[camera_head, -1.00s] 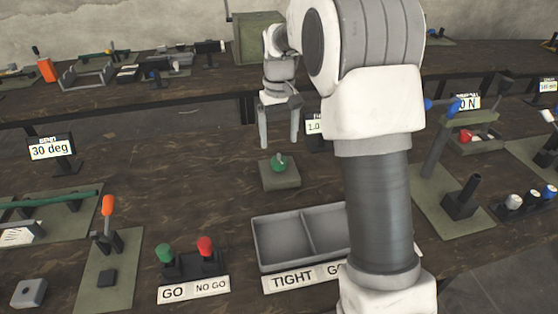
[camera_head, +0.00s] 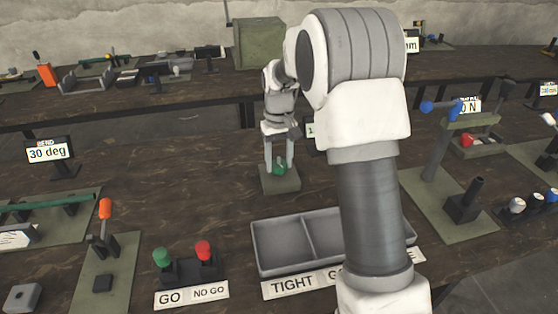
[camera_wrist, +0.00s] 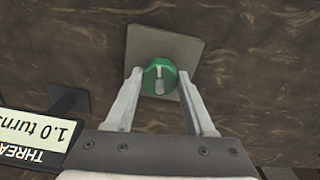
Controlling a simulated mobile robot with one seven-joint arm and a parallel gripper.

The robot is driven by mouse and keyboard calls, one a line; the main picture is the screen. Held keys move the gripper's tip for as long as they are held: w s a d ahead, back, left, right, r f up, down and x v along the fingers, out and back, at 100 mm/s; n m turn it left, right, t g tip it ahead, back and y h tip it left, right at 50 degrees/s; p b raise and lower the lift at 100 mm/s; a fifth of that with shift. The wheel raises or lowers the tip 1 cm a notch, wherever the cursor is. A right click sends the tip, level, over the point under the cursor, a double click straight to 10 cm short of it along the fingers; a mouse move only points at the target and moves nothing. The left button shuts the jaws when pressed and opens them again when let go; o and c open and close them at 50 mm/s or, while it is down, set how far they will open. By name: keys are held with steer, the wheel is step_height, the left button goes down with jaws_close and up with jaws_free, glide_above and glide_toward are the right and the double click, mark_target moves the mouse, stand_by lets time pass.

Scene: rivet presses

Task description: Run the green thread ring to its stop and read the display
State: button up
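The green thread ring (camera_head: 280,170) sits on a small grey-green base plate (camera_head: 281,184) in the middle of the table. The wrist view shows the green ring (camera_wrist: 160,76) from above, with a grey stud end at its middle, on the square plate (camera_wrist: 178,45). My gripper (camera_head: 279,166) points down with one finger on each side of the ring. In the wrist view its fingertips (camera_wrist: 159,73) are apart beside the ring, with a small gap seeming to show. The display (camera_wrist: 38,138) beside it reads 1.0 turns, upside down in the wrist view; my arm mostly hides it in the head view.
A 30 deg display (camera_head: 49,153) is farther left. The table left of the ring is clear.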

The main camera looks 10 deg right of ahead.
mark_target(279, 163)
jaws_close()
steer(key=shift+r+m+p, duration=0.2)
steer(key=shift+m+p, duration=0.3)
steer(key=shift+m, duration=0.1)
steer(key=shift+f+m+p, duration=0.15)
steer(key=shift+m+p, duration=0.2)
steer(key=shift+m, duration=0.45)
steer(key=o, duration=0.6)
jaws_free()
step_height(279, 163, up, 18)
steer(key=p, duration=0.3)
steer(key=shift+f, duration=0.25)
